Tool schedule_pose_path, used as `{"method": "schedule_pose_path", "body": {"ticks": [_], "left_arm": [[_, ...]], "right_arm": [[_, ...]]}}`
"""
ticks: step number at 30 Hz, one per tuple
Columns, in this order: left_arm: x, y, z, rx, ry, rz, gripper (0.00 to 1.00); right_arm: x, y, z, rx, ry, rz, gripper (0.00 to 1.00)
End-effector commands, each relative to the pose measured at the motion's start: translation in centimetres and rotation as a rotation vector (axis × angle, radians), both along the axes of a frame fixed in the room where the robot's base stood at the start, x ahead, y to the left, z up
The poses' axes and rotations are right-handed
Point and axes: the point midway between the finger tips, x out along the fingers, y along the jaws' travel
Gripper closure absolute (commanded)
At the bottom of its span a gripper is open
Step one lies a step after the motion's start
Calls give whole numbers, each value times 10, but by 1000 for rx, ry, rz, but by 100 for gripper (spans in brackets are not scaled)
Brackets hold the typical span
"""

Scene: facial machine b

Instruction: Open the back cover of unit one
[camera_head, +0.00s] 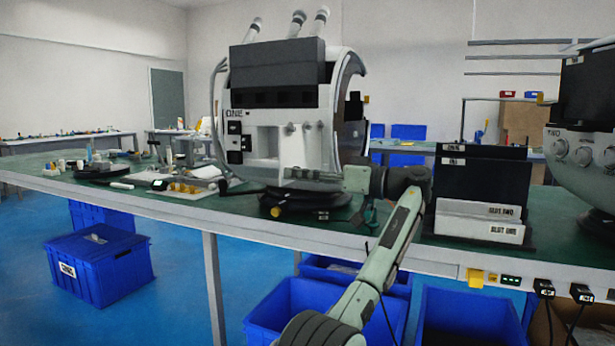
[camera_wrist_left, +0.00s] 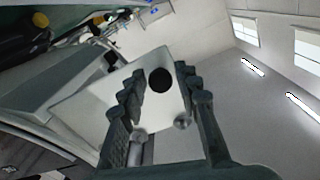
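Unit one (camera_head: 262,112), a white machine labelled ONE with a black box on top, stands on the green table in the head view. A curved shell (camera_head: 351,75) stands out at its right side; I cannot tell whether this is the back cover. My left gripper (camera_head: 296,173) points left at the lower front of unit one. In the left wrist view my left gripper (camera_wrist_left: 160,88) has its fingers apart. A white block (camera_wrist_left: 85,110) with a black round spot and two small knobs shows between and behind them. I cannot tell whether the fingers touch it. My right gripper is not in view.
Another rounded machine (camera_head: 585,150) is at the far right. Small parts and a white tray (camera_head: 190,186) lie left of unit one. Blue crates (camera_head: 105,270) are under and before the table.

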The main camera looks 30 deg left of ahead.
Motion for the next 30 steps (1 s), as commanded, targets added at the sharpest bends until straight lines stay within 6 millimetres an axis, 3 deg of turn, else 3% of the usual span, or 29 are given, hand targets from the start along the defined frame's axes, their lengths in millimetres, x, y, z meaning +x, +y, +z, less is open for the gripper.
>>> {"method": "schedule_pose_path", "body": {"ticks": [5, 15, 18, 24, 30], "left_arm": [[1, -18, 1, 0, -1, -4, 68], [2, -91, 2, 1, 1, -2, 68], [3, -104, 1, 0, 1, -1, 68], [2, -118, 0, 0, 1, 1, 68], [2, -119, 0, 0, 0, 2, 68]], "right_arm": [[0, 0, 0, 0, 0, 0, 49], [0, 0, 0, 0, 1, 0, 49], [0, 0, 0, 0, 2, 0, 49], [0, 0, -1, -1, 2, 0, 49], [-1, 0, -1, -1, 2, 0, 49]]}}
